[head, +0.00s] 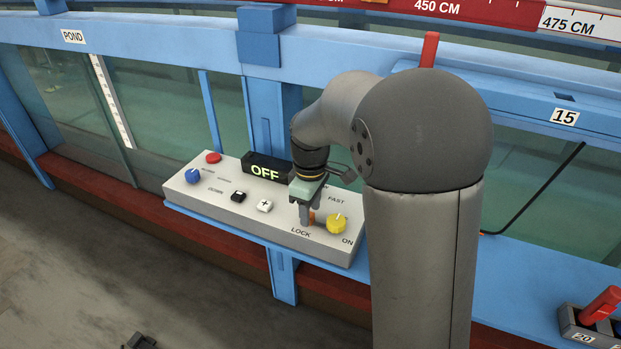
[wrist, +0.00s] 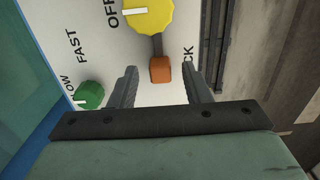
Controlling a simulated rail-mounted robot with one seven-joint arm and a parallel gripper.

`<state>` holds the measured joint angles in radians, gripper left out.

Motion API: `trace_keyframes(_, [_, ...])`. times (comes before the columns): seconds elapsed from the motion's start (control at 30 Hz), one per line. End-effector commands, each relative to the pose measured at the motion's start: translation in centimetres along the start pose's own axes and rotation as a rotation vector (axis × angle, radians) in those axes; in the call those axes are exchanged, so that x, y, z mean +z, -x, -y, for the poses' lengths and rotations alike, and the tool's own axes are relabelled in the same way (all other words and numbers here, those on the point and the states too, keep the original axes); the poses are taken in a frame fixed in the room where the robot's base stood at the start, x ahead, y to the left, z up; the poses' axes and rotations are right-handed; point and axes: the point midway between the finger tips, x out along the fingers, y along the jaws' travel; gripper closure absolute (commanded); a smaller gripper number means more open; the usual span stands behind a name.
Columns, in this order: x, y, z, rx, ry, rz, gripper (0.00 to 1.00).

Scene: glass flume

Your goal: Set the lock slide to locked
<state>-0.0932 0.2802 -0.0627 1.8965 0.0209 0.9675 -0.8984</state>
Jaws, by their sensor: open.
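The lock slide is a small orange block (wrist: 160,70) at the end of a dark slot on the white control panel. My gripper (wrist: 159,67) is open over the panel, one finger on each side of the orange block in the wrist view, with gaps on both sides. The slot runs from the block toward a yellow knob (wrist: 147,15). The left part of the LOCK label is hidden by a finger.
A green knob (wrist: 90,95) sits left of my fingers in the wrist view. The yellow knob stands close to the block.

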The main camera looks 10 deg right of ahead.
Motion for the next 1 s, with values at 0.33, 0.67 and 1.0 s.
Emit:
trace_keyframes(0.33, [0.0,8.2,-0.1,0.006,0.0,-0.004,0.56])
trace_keyframes(0.67, [0.0,14.7,-0.1,0.003,-0.001,-0.001,0.56])
trace_keyframes(1.0, [0.1,16.2,0.0,0.002,-0.001,0.0,0.56])
